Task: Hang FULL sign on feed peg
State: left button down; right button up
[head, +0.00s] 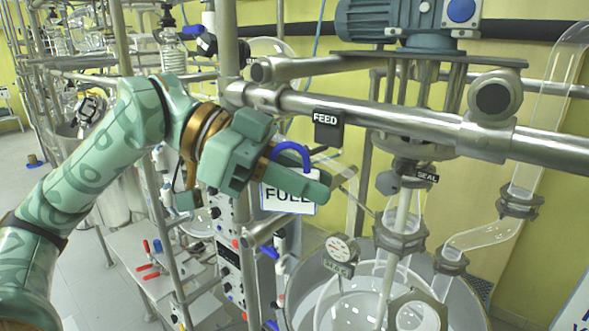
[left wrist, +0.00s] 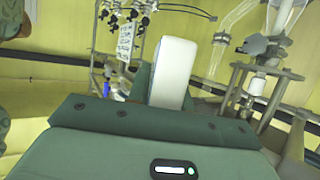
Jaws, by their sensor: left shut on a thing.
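The FULL sign (head: 289,197) is a white plate with dark letters and a blue hook loop (head: 293,152) on top. My left gripper (head: 286,172) is shut on it, and a green finger crosses the plate's upper part. The sign hangs roughly upright in the air. The black FEED plate (head: 327,128) is mounted on the steel rail, just right of and above the hook. A short dark peg (head: 320,150) seems to show below that plate; the hook looks close to it, but I cannot tell whether they touch. In the left wrist view a white plate (left wrist: 174,72), apparently the sign, stands between green fingers. My right gripper is not in view.
A SEAL tag (head: 427,175), glass tubing (head: 485,236) and a round gauge (head: 341,248) sit at the lower right. A blue motor (head: 380,20) stands above. A post with control boxes (head: 229,268) is below the gripper.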

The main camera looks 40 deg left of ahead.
pick_arm(q)
jog(key=shift+w+d+f+p, duration=0.1)
jog(key=shift+w+f+p, duration=0.15)
jog(key=shift+w, duration=0.7)
jog(key=shift+w+d+f+p, duration=0.1)
jog(key=shift+w+f+p, duration=0.15)
jog(key=shift+w, duration=0.75)
jog(key=shift+w+d+f+p, duration=0.15)
jog(key=shift+w+p, duration=0.15)
jog(key=shift+w, duration=0.65)
jog(key=shift+a, duration=0.15)
jog(key=c, duration=1.2)
grip_release()
jog(key=shift+o, duration=0.2)
jog(key=b+v, duration=0.5)
jog(key=v, duration=1.1)
jog(key=shift+a, duration=0.2)
